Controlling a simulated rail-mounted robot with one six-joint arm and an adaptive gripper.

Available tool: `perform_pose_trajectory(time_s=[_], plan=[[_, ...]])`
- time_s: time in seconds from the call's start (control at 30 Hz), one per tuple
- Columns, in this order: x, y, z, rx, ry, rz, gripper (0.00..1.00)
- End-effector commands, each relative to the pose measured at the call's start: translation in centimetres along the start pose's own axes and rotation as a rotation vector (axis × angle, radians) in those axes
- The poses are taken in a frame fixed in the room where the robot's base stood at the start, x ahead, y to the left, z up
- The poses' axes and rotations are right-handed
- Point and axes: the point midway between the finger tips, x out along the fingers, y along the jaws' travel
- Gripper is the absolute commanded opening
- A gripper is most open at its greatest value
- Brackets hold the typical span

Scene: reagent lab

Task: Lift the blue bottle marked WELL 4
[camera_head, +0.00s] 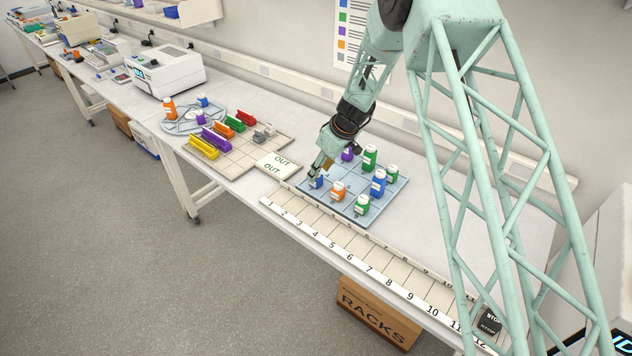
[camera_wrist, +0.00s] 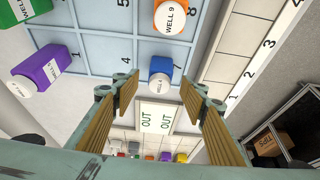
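A small blue bottle (camera_wrist: 161,68) with a white cap stands in cell 7 of the blue gridded tray (camera_wrist: 100,48) in the wrist view; its small label seems to read WELL 4. It shows partly in the head view (camera_head: 317,183), at the tray's left corner, with my gripper over it. My gripper (camera_wrist: 158,88) is open and empty. Its two tan-padded fingers lie on either side of the bottle's cap in the wrist view, with a gap on both sides. My gripper also shows in the head view (camera_head: 317,173), pointing down at the tray.
An orange bottle (camera_wrist: 174,17) marked WELL 9 and a purple bottle (camera_wrist: 38,70) stand on the same tray. A larger blue bottle (camera_head: 378,185) and several green bottles share it. A numbered rail (camera_head: 345,240) runs along the front; an OUT plate (camera_head: 278,164) lies to the left.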

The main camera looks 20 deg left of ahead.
Motion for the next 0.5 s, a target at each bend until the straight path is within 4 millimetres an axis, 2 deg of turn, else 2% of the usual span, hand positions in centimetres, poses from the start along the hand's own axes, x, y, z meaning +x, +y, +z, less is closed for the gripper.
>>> perform_pose_trajectory(time_s=[0.27,0.5], plan=[[0.2,0.0,0.0,0.0,0.0,0.0,0.4],[1.3,-0.1,0.1,0.002,0.0,0.0,0.4]])
